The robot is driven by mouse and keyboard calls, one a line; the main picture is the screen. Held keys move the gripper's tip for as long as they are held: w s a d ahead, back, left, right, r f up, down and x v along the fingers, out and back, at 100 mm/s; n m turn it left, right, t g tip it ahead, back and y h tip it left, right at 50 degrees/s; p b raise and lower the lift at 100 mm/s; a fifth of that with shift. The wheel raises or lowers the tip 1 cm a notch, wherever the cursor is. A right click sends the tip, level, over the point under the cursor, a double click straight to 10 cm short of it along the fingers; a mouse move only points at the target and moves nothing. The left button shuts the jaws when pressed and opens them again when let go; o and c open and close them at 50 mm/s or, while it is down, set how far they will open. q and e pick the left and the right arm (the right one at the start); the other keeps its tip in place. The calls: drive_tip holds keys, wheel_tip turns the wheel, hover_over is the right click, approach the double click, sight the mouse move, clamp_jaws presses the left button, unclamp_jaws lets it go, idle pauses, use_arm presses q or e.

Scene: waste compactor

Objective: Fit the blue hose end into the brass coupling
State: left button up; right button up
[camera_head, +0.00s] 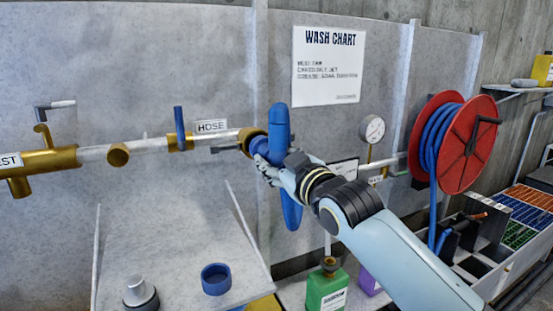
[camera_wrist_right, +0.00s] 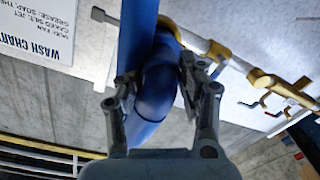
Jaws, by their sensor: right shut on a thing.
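The blue hose end (camera_head: 257,146) is at the mouth of the brass coupling (camera_head: 244,139) on the wall pipe, touching or very close to it. I cannot tell how deep it sits. My right gripper (camera_head: 268,165) is shut on the hose end, just right of the coupling. In the right wrist view, the blue hose (camera_wrist_right: 156,92) bends between the fingers of my right gripper (camera_wrist_right: 158,78). The brass coupling (camera_wrist_right: 170,27) shows behind the bend, its mouth hidden by the hose. Thick blue hose (camera_head: 280,122) stands above the hand and hangs below it. My left gripper is not in view.
A blue-handled valve (camera_head: 180,130) and the HOSE label (camera_head: 211,126) are left of the coupling. A gauge (camera_head: 372,130) and red hose reel (camera_head: 468,145) are to the right. Below stand a sloped grey surface with a blue ring (camera_head: 216,279) and a green jug (camera_head: 327,290).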

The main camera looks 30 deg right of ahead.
drive_tip(key=shift+w+d, duration=0.1)
drive_tip(key=shift+w, duration=1.8)
drive_tip(key=shift+w, duration=0.1)
drive_tip(key=shift+c, duration=0.5)
drive_tip(key=shift+w+r, duration=0.1)
drive_tip(key=shift+r, duration=0.05)
drive_tip(key=shift+r, duration=0.1)
drive_tip(key=o, duration=1.3)
drive_tip(key=shift+w+f, duration=0.2)
drive_tip(key=shift+w, duration=0.05)
drive_tip(key=shift+o, duration=1.2)
drive_tip(key=shift+s+f, duration=0.1)
